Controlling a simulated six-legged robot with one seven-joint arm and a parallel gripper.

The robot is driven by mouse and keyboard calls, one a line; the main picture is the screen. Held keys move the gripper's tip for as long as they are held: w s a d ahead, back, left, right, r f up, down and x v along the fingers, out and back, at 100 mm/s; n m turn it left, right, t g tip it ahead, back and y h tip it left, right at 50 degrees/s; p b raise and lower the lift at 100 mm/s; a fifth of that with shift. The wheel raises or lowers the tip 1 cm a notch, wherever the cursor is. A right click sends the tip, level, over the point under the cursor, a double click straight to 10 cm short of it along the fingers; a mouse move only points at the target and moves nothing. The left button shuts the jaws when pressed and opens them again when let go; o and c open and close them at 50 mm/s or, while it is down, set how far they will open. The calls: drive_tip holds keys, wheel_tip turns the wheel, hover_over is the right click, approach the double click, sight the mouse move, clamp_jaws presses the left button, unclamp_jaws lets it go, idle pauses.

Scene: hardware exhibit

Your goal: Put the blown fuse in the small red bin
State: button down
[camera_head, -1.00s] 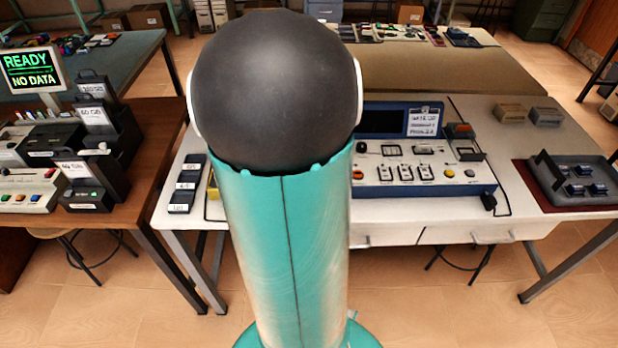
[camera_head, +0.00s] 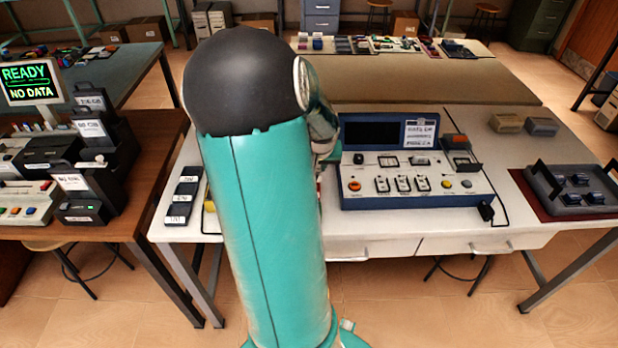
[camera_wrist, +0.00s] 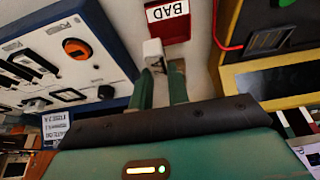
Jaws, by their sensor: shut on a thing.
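In the wrist view my gripper (camera_wrist: 163,82) is shut on a small white, block-like fuse (camera_wrist: 152,49) with a dark mark near its lower end. The fuse sticks out beyond the fingertips. A small red bin (camera_wrist: 184,32) with a white "BAD" label lies just past the fuse, slightly to the right in the picture. The fuse appears near the bin's edge and outside its opening; whether they touch I cannot tell. In the head view my arm hides the gripper, the fuse and most or all of the bin.
A blue-framed test panel (camera_head: 418,172) with an orange knob stands on the white bench (camera_head: 375,231), right of my arm. A yellow-edged black device (camera_wrist: 275,78) is close on the right in the wrist view. A grey tray (camera_head: 567,207) lies at far right.

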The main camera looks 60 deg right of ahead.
drive_tip(key=w+f, duration=0.1)
drive_tip(key=f, duration=0.1)
drive_tip(key=w+d+f, duration=0.1)
drive_tip(key=w+f, duration=0.1)
drive_tip(key=shift+d+f, duration=0.1)
drive_tip(key=shift+d, duration=0.1)
drive_tip(key=shift+w+f, duration=0.15)
drive_tip(key=shift+f, duration=0.75)
drive_tip(key=shift+w+f, duration=0.1)
drive_tip(key=shift+f, duration=0.75)
drive_tip(key=c, duration=1.6)
unclamp_jaws()
drive_tip(key=shift+f, duration=0.15)
drive_tip(key=v, duration=1.2)
